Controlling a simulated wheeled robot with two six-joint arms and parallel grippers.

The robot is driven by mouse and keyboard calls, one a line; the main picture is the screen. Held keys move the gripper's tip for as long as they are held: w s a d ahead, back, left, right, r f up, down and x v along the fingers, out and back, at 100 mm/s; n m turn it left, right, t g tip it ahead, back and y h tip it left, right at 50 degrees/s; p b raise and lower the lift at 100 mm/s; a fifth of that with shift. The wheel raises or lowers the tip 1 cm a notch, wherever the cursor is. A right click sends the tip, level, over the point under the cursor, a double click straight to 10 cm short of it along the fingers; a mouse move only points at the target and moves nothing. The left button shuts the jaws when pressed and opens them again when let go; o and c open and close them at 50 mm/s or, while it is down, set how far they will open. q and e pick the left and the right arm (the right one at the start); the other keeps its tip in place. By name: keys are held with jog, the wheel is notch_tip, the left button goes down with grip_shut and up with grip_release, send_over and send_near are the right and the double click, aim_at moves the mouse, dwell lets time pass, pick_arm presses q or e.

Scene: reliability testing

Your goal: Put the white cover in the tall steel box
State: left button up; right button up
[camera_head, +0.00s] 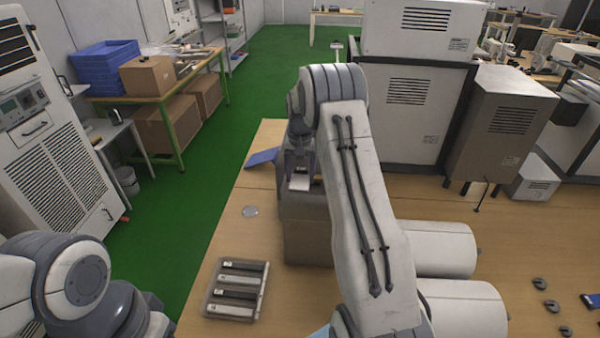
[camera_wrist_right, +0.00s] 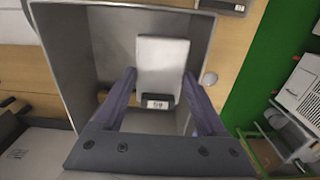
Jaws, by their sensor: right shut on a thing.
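The tall steel box (camera_head: 308,240) stands on the wooden table, partly hidden behind my right arm; its open top and wall show in the right wrist view (camera_wrist_right: 66,62). My right gripper (camera_head: 300,166) points down over the box opening. In the right wrist view my right gripper (camera_wrist_right: 160,80) is shut on the white cover (camera_wrist_right: 162,60), a pale flat piece with a dark labelled end. The cover also shows small in the head view (camera_head: 300,182), at the box's top. How deep it sits is hard to tell. My left gripper is out of view.
A shallow tray (camera_head: 207,303) with several dark and pale bars lies at the table's front left. Large grey cabinets (camera_head: 505,125) stand to the right.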

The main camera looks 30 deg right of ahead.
aim_at(300, 179)
jog(key=shift+f, duration=0.65)
jog(key=o, duration=1.3)
jog(key=shift+a, duration=0.1)
jog(key=shift+w+r+b, duration=0.1)
jog(key=shift+r+b, duration=0.1)
jog(key=shift+b, duration=0.15)
notch_tip(300, 179, up, 10)
jog(key=b, duration=0.2)
jog(key=shift+b, duration=0.35)
